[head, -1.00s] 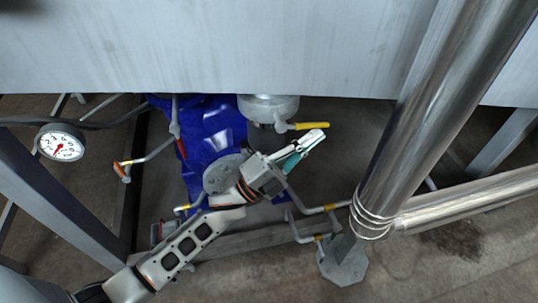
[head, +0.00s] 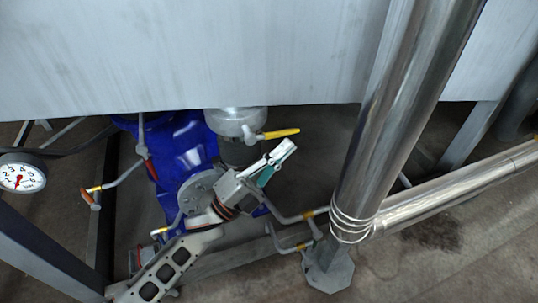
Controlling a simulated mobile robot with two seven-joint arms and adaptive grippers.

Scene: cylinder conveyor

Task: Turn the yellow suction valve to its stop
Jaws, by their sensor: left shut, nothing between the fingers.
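The yellow suction valve handle (head: 279,133) sticks out to the right from a grey valve body (head: 249,133) under the silver pump housing. My left gripper (head: 284,151) is just below and in front of the handle in the picture. Its fingers are shut with nothing between them. A small gap shows between the fingertips and the handle, and I cannot tell the depth between them. My left arm comes up from the bottom left. My right gripper is not in view.
A large shiny pipe (head: 385,130) stands to the right on a footed base (head: 329,272). A blue pump body (head: 180,145) lies behind my arm. A pressure gauge (head: 22,177) is at the far left. A grey tank wall (head: 200,50) spans the top.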

